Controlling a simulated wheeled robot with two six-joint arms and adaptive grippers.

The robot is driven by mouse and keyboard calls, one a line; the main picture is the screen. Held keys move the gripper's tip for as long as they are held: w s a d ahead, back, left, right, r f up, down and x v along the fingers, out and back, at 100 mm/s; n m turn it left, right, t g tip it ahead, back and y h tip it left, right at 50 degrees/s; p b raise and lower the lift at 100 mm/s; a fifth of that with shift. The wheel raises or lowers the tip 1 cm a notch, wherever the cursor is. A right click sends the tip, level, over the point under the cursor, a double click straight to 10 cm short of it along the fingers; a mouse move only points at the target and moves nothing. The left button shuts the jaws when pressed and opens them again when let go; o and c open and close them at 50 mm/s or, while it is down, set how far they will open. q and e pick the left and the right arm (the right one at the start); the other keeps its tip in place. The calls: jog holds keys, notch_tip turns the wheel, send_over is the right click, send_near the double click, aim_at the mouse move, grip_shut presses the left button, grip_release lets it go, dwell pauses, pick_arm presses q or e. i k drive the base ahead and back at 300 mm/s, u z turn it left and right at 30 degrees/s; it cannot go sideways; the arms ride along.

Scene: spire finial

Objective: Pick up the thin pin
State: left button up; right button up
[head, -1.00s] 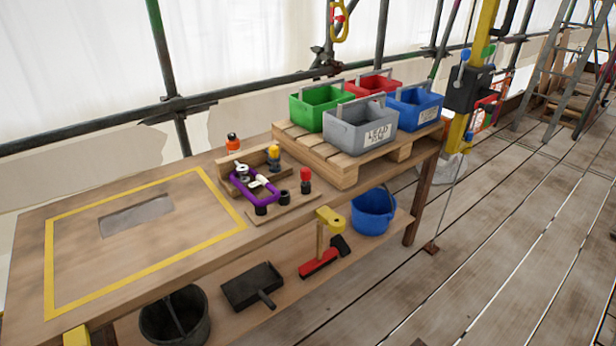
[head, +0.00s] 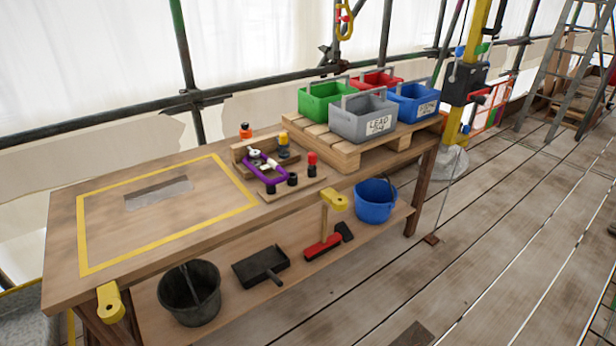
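I cannot pick out a thin pin for sure; the small parts on the bench are too small to tell. A wooden holder (head: 294,190) on the workbench (head: 62,240) carries a purple frame (head: 268,172), a red-topped dark piece (head: 312,163), a yellow-topped dark piece (head: 284,145) and several short black pieces. An orange-topped piece (head: 246,131) stands just behind the holder. Neither of my grippers is in view.
A pallet (head: 345,153) on the bench's right end bears a grey crate (head: 362,118) and green, red and blue crates. A yellow outline surrounds a grey patch (head: 157,190). Buckets, a dustpan (head: 260,266) and a brush (head: 323,246) lie below. Plank floor right is largely clear.

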aim_at(312, 157)
jog(key=u, duration=0.05)
jog(key=k, duration=0.65)
jog(key=z, duration=1.25)
jog(key=i, duration=0.8)
jog(key=z, duration=0.45)
jog(key=i, duration=1)
jog(key=u, duration=0.55)
